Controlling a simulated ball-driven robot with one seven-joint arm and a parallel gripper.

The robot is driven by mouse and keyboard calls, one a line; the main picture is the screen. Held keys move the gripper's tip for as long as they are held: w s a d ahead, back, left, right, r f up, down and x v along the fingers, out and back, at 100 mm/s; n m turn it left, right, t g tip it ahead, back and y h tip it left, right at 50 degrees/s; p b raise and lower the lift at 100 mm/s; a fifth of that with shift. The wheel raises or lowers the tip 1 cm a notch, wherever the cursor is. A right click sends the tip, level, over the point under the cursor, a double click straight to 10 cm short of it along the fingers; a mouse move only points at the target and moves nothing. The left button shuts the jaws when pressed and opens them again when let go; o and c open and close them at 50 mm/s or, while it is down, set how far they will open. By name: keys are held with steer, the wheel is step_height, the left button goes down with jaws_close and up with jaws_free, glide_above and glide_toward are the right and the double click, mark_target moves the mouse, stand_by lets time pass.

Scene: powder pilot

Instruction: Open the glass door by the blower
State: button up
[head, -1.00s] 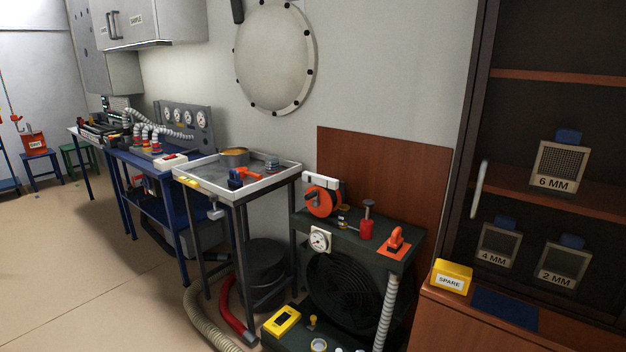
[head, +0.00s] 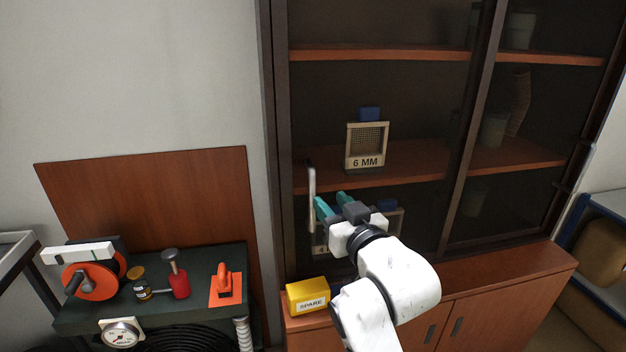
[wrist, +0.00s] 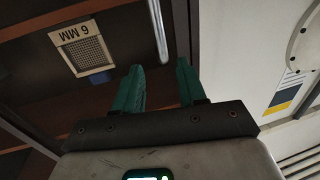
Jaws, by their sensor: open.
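The left glass door (head: 415,100) of the brown cabinet, beside the blower (head: 208,308), looks closed. Its pale vertical handle (head: 311,200) stands near the door's left edge. My gripper (head: 331,203) is open and empty, with teal fingers close to the handle, just right of it in the head view. In the wrist view, which is upside down, the handle (wrist: 158,30) lies beyond the fingertips of my gripper (wrist: 160,68), lined up with the gap between them. I see no contact. My arm hides part of the lower shelf.
A yellow SPARE box (head: 308,297) sits on the cabinet ledge below the handle. A 6 MM sieve (head: 366,147) stands behind the glass. The right glass door (head: 520,110) has its own handle (head: 588,160).

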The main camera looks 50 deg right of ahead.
mark_target(314, 185)
steer(key=p+x, duration=0.1)
steer(key=x, duration=0.8)
steer(key=shift+w+p, duration=0.4)
steer(key=shift+c, duration=0.2)
jaws_close()
steer(key=shift+f, duration=0.1)
